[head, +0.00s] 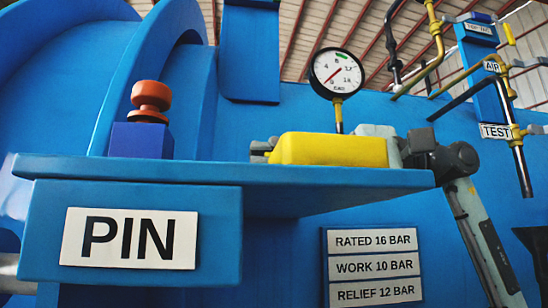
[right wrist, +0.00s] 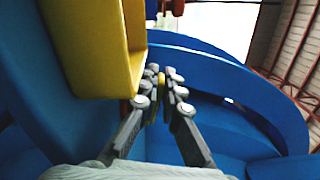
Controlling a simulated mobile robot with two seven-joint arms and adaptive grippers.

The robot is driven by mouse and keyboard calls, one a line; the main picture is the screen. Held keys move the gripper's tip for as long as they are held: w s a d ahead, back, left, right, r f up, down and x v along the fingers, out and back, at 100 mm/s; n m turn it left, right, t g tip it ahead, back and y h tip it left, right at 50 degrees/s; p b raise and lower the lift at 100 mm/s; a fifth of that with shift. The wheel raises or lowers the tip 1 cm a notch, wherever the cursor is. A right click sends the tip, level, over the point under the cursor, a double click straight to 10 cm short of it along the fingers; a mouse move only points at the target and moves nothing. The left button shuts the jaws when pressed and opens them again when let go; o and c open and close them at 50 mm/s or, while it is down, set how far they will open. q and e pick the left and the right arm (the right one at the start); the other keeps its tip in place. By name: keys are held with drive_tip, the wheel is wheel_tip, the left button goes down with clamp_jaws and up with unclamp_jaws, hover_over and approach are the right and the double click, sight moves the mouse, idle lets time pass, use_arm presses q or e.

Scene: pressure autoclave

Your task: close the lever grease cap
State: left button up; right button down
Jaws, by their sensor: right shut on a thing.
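A yellow block-shaped part (head: 330,149), which may be the grease cap, sits at the blue shelf's back right in the head view. Its side fills the upper left of the right wrist view (right wrist: 88,45). My right gripper (head: 262,149) reaches in from the right behind this part, and its fingertips show past the left end. In the right wrist view my right gripper (right wrist: 161,84) is shut on a small yellow piece (right wrist: 161,83) between its fingertips. Whether that piece joins the larger yellow part is hidden. My left gripper is not in view.
The blue shelf (head: 200,172) carries an orange knob (head: 150,98) on a dark blue block (head: 141,140) at left. A pressure gauge (head: 337,74) stands behind the yellow part. Pipes (head: 440,45) are at upper right. A PIN label (head: 129,238) is below the shelf.

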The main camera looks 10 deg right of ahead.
drive_tip(key=c, duration=1.7)
unclamp_jaws()
drive_tip(key=shift+d, duration=0.1)
drive_tip(key=d, duration=1.2)
drive_tip(key=shift+o, duration=0.4)
drive_tip(key=shift+a, duration=0.1)
